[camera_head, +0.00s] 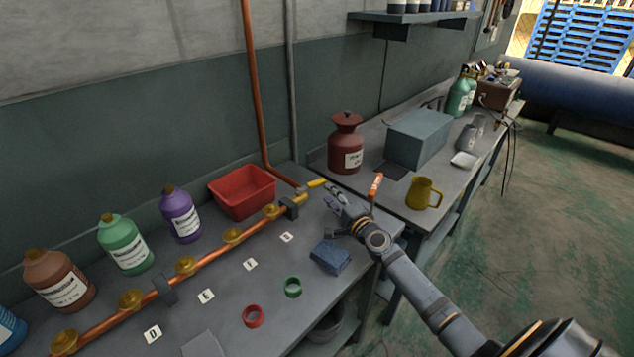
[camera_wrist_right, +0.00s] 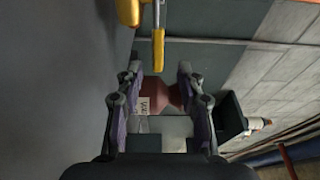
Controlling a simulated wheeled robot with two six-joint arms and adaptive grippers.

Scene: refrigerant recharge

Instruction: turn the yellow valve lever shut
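The yellow valve lever (camera_head: 317,183) sits at the right end of the copper pipe (camera_head: 210,253) on the bench. In the right wrist view the lever (camera_wrist_right: 158,45) hangs down from the top, beside a yellow valve part at top left. My right gripper (camera_head: 335,198) is just right of the lever. In the wrist view the two fingers of this gripper (camera_wrist_right: 158,73) stand apart, and the lever's end shows between the fingertips in the picture. I cannot tell whether they touch it. My left gripper is not in view.
A red bin (camera_head: 243,196) stands behind the pipe. A blue block (camera_head: 330,257), a green ring (camera_head: 293,287) and a red ring (camera_head: 253,316) lie in front. A dark red canister (camera_head: 346,150), a grey box (camera_head: 419,138) and a yellow mug (camera_head: 423,193) stand on the farther bench.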

